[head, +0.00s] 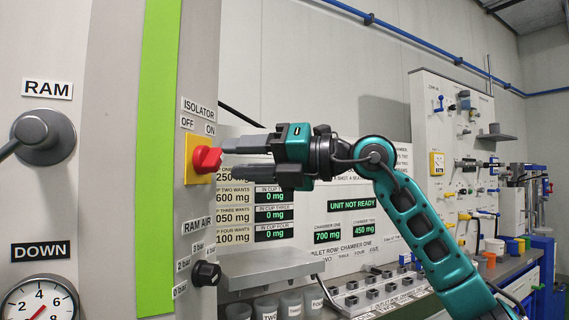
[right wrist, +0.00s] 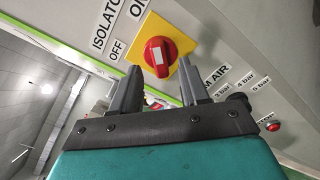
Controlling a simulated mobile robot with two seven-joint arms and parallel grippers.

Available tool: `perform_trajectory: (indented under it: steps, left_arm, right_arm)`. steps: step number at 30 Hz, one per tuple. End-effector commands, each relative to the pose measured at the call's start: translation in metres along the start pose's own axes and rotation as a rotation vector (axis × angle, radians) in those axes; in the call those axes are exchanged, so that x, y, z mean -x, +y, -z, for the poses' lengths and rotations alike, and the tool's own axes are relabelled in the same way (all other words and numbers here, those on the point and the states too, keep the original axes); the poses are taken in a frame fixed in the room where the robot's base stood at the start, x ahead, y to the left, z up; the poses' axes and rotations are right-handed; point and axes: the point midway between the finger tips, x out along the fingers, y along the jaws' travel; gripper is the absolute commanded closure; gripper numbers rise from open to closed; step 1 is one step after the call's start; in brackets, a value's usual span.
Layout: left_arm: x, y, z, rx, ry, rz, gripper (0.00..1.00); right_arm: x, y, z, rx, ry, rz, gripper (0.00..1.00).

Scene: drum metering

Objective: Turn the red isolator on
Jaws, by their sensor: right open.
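The red isolator knob (head: 207,159) sits on a yellow plate (head: 193,168) on the grey panel at the left, below the ISOLATOR, OFF and ON labels. In the right wrist view the knob (right wrist: 158,62) shows a pale mark on its face; I cannot tell for sure which label it points to. My right gripper (head: 232,157) is open, its fingers pointing left at the knob. In the right wrist view its fingertips (right wrist: 160,72) are on either side of the knob's lower part; I cannot tell whether they touch it. My left gripper is not in view.
A black RAM AIR knob (head: 206,273) is below the isolator. A RAM lever (head: 42,137) and a pressure gauge (head: 40,303) are at the far left. A shelf (head: 265,266) with cups under it juts out below my gripper. A display board stands behind.

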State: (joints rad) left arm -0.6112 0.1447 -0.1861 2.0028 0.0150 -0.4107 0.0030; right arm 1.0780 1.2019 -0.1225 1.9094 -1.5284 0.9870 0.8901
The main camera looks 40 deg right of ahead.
Motion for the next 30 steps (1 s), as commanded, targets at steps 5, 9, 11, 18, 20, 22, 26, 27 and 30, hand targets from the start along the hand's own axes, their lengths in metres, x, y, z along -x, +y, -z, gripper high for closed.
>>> perform_trajectory:
  steps: [5,9,11,18,20,22,26,27,30]
  left_arm:
    - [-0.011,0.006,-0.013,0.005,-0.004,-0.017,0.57]
    - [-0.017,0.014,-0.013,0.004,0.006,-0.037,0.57]
    - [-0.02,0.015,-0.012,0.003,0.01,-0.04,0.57]
    - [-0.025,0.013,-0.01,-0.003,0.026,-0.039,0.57]
    - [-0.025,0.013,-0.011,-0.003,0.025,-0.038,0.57]
    - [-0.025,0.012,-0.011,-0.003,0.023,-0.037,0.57]
    - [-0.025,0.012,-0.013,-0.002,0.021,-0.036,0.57]
    - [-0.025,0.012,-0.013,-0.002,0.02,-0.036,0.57]
    - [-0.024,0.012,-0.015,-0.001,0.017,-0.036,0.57]
  right_arm:
    - [0.042,-0.006,0.004,0.001,-0.003,0.006,0.55]
    - [0.071,-0.006,0.004,0.0,-0.003,0.004,0.55]
    - [0.081,-0.004,0.004,0.002,-0.002,0.003,0.55]
    - [0.102,-0.001,0.001,0.0,0.0,0.001,0.55]
    - [0.104,-0.001,0.001,0.0,0.0,0.0,0.55]
    - [0.104,0.0,0.001,0.0,0.001,0.0,0.55]
    - [0.104,0.0,0.0,0.0,0.001,0.0,0.55]
    - [0.104,0.0,0.0,0.0,0.001,0.0,0.55]
    - [0.104,0.0,0.0,0.0,0.0,0.0,0.55]
